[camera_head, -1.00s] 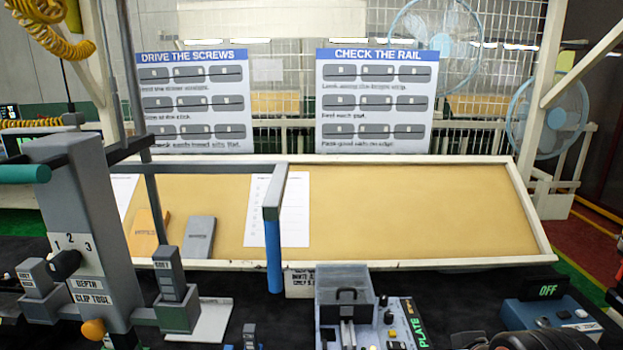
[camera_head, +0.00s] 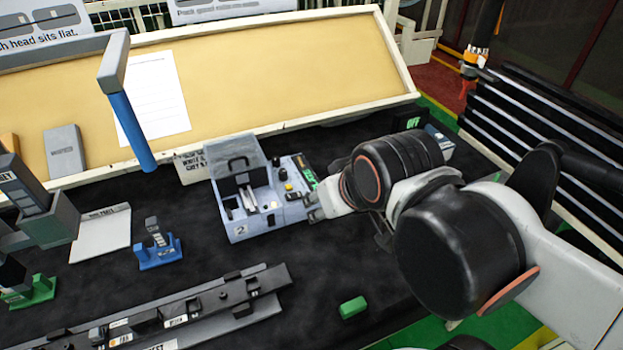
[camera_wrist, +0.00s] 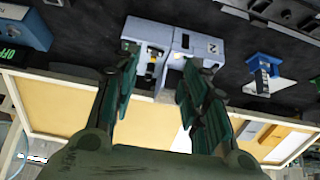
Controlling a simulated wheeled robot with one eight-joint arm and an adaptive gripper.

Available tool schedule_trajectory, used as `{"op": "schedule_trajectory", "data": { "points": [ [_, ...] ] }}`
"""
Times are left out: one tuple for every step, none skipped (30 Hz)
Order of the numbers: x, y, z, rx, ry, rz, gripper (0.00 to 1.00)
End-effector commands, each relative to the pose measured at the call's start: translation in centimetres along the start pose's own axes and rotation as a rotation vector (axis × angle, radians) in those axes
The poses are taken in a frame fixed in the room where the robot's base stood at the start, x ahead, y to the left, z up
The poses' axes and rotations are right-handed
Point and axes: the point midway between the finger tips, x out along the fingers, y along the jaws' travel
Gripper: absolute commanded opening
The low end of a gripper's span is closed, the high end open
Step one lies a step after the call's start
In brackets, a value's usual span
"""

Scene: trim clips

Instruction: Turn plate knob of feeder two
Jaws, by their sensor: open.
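Feeder two (camera_head: 240,226) is a pale blue-grey box marked 2, with a dark handle-like part at its back and a control panel (camera_head: 295,172) on its right. I cannot tell for sure which control is the plate knob. My gripper (camera_head: 314,207) is at the right edge of the panel, partly hidden behind my own arm. In the wrist view the feeder (camera_wrist: 196,42) appears upside down beyond my gripper (camera_wrist: 158,60), whose dark green fingers are spread apart with nothing held between them.
A blue stand (camera_head: 160,255) and a long grey rail (camera_head: 190,318) lie on the dark table left of and before the feeder. A green block (camera_head: 353,307) lies in front. A blue rod (camera_head: 131,130) hangs behind left. A tan slanted board (camera_head: 260,80) borders the back.

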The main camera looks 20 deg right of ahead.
Motion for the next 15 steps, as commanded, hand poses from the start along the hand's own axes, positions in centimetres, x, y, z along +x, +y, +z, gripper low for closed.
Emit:
{"op": "schedule_trajectory", "data": {
  "points": [
    [0.0, 0.0, 0.0, 0.0, 0.0, 0.0, 0.41],
    [0.0, 0.0, 0.0, 0.0, 0.0, 0.0, 0.41],
    [0.0, 0.0, 0.0, 0.0, 0.0, 0.0, 0.41],
    [0.0, 0.0, 0.0, 0.0, 0.0, 0.0, 0.41],
    [0.0, 0.0, 0.0, 0.001, 0.0, 0.0, 0.41],
    [-0.1, 0.0, -0.1, 0.005, -0.002, 0.0, 0.41],
    [-0.1, 0.0, -0.3, 0.012, -0.004, 0.0, 0.41],
    [-0.2, 0.0, -0.6, 0.022, -0.007, 0.0, 0.41],
    [-0.3, 0.0, -1.1, 0.043, -0.013, 0.0, 0.41],
    [-0.4, 0.0, -1.6, 0.062, -0.02, 0.001, 0.41],
    [-0.5, 0.0, -2.2, 0.088, -0.028, 0.001, 0.41],
    [-0.7, 0.0, -3.1, 0.127, -0.041, 0.003, 0.41],
    [-0.8, 0.0, -3.9, 0.161, -0.051, 0.004, 0.41],
    [-0.8, 0.0, -4.7, 0.197, -0.063, 0.006, 0.41],
    [-0.9, 0.0, -5.8, 0.249, -0.079, 0.01, 0.41]
  ]
}}
